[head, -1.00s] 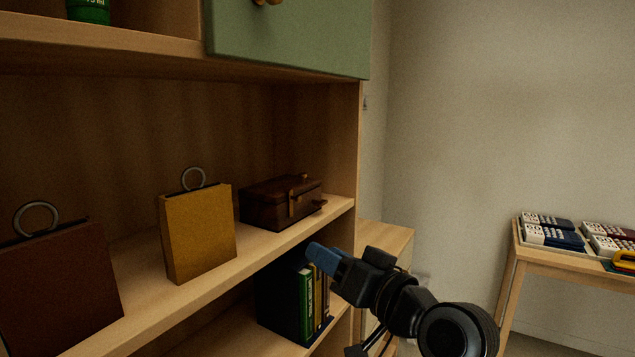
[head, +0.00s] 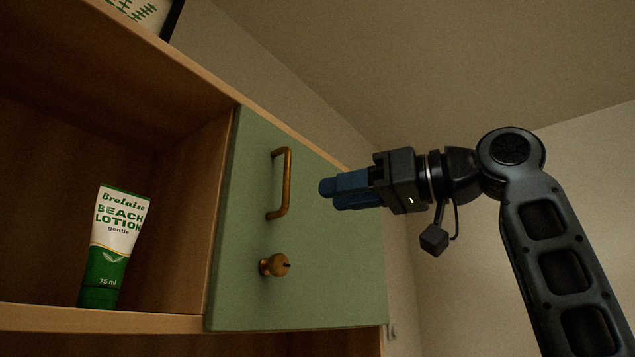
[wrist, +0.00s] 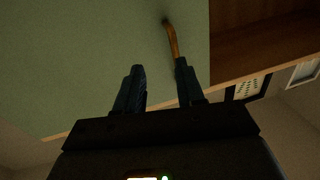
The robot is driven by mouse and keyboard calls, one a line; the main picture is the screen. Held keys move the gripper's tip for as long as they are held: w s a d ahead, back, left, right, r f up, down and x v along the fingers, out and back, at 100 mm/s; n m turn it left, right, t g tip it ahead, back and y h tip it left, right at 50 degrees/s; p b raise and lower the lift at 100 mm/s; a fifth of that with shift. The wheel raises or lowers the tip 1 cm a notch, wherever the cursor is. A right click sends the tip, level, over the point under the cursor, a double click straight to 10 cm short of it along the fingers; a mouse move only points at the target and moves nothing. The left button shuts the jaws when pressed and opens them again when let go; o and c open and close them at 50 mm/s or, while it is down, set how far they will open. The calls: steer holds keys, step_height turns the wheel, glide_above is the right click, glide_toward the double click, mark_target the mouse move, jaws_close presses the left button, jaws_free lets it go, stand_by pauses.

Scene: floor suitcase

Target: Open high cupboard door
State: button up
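The green cupboard door (head: 325,265) is high on the wooden shelf unit and looks shut. A bronze bar handle (head: 288,183) stands upright on it, above a round bronze knob (head: 274,265). My gripper (head: 326,188), with blue fingers, is level with the handle and to its right, pointing at it, with a small gap in the head view. In the wrist view my gripper (wrist: 160,70) is open, its two fingers apart and nothing between them. There the handle (wrist: 172,38) is just beyond the right fingertip, seemingly in line with that finger.
A green and white lotion tube (head: 115,245) stands in the open compartment left of the door. A patterned item (head: 145,12) is on top of the unit.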

mark_target(272, 203)
step_height(272, 203, up, 4)
steer(key=s+n, duration=0.1)
steer(key=s, duration=0.1)
steer(key=p+x, duration=0.2)
steer(key=x, duration=0.5)
steer(key=shift+a+f+g, duration=0.25)
steer(key=shift+g, duration=0.15)
jaws_close()
